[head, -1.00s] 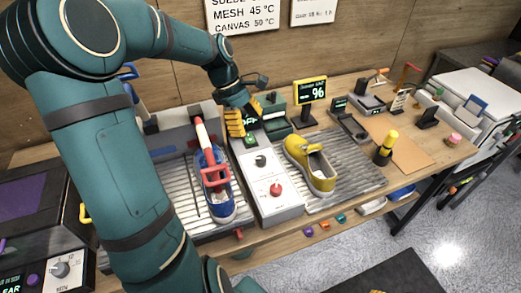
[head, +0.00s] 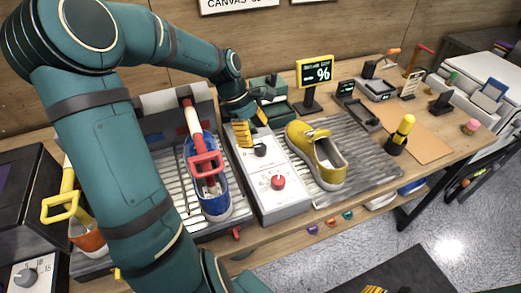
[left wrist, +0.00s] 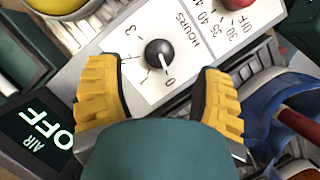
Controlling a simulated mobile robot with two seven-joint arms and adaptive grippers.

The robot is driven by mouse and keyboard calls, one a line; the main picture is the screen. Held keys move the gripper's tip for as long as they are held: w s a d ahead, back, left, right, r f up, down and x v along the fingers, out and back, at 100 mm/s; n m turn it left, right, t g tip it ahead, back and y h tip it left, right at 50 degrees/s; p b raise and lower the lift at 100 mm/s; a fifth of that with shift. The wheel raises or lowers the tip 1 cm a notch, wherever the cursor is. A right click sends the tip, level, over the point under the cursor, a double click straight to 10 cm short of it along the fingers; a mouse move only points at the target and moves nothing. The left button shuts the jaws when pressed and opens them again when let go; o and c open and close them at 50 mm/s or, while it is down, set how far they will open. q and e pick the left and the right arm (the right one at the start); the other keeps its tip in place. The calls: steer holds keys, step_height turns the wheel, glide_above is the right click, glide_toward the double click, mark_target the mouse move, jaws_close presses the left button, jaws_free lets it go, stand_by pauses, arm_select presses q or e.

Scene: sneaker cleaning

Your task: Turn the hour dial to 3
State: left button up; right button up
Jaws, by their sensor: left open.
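The hour dial (left wrist: 159,53) is a round black knob with a white pointer line, on a white panel marked HOURS. In the left wrist view the line points toward the 0 mark. The dial (head: 261,150) also shows on the grey control box in the head view. My left gripper (left wrist: 158,70) is open, its yellow fingers on either side of the dial and apart from it. In the head view the left gripper (head: 252,135) is just behind and above the dial. Yellow tips of my right gripper (head: 375,290) show at the bottom edge, mostly cut off.
A red knob (head: 278,182) sits on the same box, in front of the dial. A blue sneaker (head: 213,201) with a red-handled tool stands left of the box, and a yellow sneaker (head: 322,165) stands right of it. A lit AIR OFF display (left wrist: 40,135) is close by.

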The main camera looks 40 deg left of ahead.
mark_target(260, 146)
arm_select(q)
steer(key=b+x, duration=0.1)
steer(key=x, duration=0.4)
steer(key=shift+f, duration=0.15)
jaws_close()
